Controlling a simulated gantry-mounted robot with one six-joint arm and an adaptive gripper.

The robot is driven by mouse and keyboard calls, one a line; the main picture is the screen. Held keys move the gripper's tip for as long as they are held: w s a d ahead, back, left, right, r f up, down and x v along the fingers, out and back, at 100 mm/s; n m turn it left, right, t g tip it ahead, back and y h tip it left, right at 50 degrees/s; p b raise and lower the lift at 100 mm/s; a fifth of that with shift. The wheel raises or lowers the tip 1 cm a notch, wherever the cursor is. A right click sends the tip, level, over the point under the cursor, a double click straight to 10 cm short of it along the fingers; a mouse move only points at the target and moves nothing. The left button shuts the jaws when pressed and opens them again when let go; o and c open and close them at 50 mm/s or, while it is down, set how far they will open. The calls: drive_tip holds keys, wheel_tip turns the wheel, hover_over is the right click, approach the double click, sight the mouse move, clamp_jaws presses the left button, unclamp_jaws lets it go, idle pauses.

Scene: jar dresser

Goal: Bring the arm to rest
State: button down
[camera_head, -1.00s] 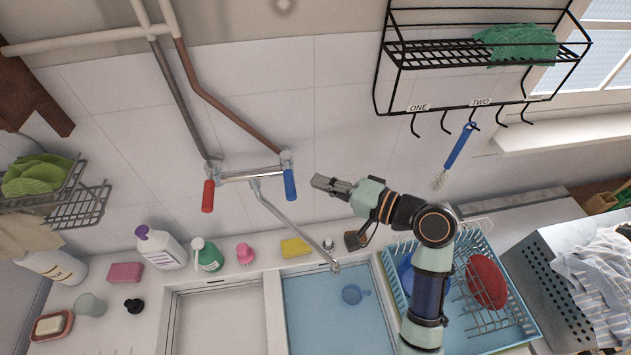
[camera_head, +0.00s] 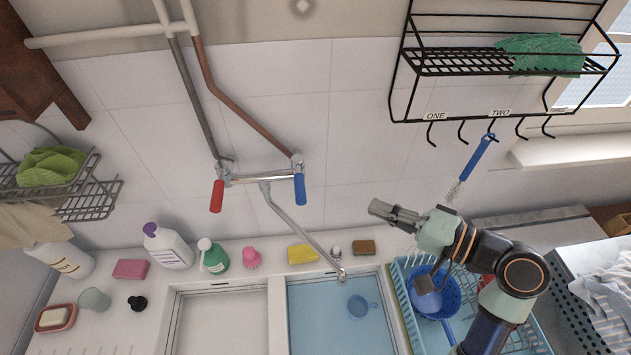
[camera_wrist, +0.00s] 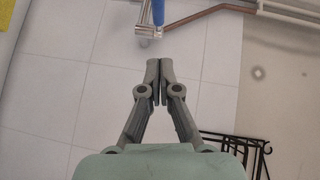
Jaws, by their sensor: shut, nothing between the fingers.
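My gripper (camera_head: 383,213) is shut and empty, held in the air to the right of the tap (camera_head: 285,215) and above the dish rack (camera_head: 407,300). In the wrist view my gripper (camera_wrist: 159,68) shows its two fingers pressed together, with the tiled wall behind them. The tap's blue handle (camera_wrist: 158,12) is at the top of that view, apart from the fingertips. My arm reaches up from the lower right in the head view and hides part of the dish rack.
A wire shelf (camera_head: 500,62) hangs on the wall, with a blue brush (camera_head: 477,160) on one hook. A blue colander (camera_head: 432,292) is in the dish rack. Bottles and sponges line the back ledge.

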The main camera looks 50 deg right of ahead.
idle(0.4)
drive_tip(key=w+a+f+n+g+p, duration=0.15)
drive_tip(key=w+a+n, duration=0.35)
drive_tip(key=a, duration=0.5)
drive_tip(key=w+a+n+g+p, duration=0.2)
drive_tip(key=w+a+n+p, duration=0.1)
drive_tip(key=w+a, duration=0.5)
drive_tip(key=s+a+r+n+h+p, duration=0.2)
drive_tip(key=a+n, duration=0.4)
drive_tip(key=a, duration=0.9)
drive_tip(key=shift+s+r+n, duration=0.4)
drive_tip(key=shift+r, duration=0.3)
